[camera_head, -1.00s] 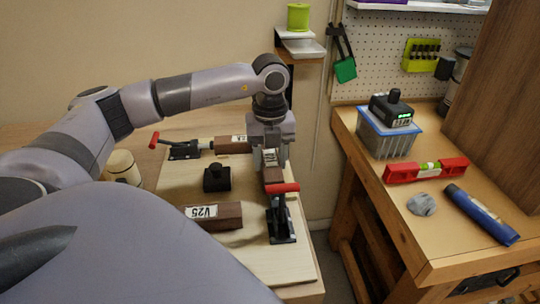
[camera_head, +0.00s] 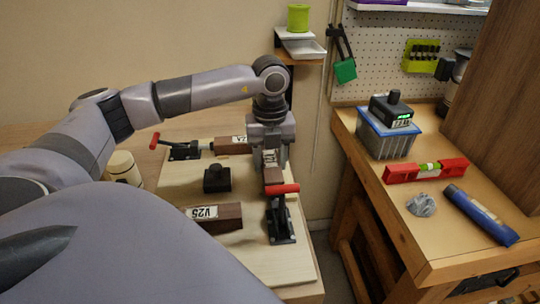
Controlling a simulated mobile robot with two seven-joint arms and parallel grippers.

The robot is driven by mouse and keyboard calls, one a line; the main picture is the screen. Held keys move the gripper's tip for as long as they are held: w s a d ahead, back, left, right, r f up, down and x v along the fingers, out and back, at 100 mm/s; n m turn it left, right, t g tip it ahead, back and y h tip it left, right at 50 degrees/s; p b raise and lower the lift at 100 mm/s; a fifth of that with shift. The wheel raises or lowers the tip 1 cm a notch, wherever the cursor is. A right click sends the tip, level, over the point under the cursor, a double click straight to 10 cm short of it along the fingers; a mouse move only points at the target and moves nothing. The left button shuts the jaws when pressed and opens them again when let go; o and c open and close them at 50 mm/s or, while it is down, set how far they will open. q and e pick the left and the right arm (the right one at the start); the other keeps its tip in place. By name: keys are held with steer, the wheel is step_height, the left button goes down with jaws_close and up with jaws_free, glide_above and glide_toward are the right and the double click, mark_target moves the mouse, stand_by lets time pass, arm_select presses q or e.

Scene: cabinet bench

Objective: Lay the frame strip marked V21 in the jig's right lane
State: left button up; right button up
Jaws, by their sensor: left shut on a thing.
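My left gripper (camera_head: 271,157) points down over the right side of the jig board (camera_head: 262,262). It is shut on a brown strip (camera_head: 273,176) with a white label, whose mark I cannot read. The strip runs toward the red-handled clamp (camera_head: 280,215) at the board's right side. Whether it touches the board is hidden. A brown strip marked V25 (camera_head: 228,215) lies on the near part of the board. Another labelled brown strip (camera_head: 230,146) lies at the far edge. My right gripper is not in view.
A second red-handled clamp (camera_head: 183,149) and a dark knobbed block (camera_head: 217,179) stand on the board. A cream cylinder (camera_head: 123,168) stands to the left. The right bench holds a blue bin (camera_head: 387,139), a red level (camera_head: 425,170), a grey rag (camera_head: 421,204) and a blue tube (camera_head: 480,214).

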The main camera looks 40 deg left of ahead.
arm_select(q)
steer(key=shift+f+b, duration=0.3)
steer(key=shift+f, duration=0.25)
stand_by(0.4)
steer(key=o, duration=1.2)
steer(key=shift+s, duration=0.15)
steer(key=shift+d+f, duration=0.1)
step_height(320, 180, up, 2)
steer(key=shift+r+p, duration=0.1)
steer(key=shift+p, duration=0.8)
steer(key=shift+r+p, duration=2)
steer(key=shift+r, duration=0.65)
steer(key=shift+f, duration=0.1)
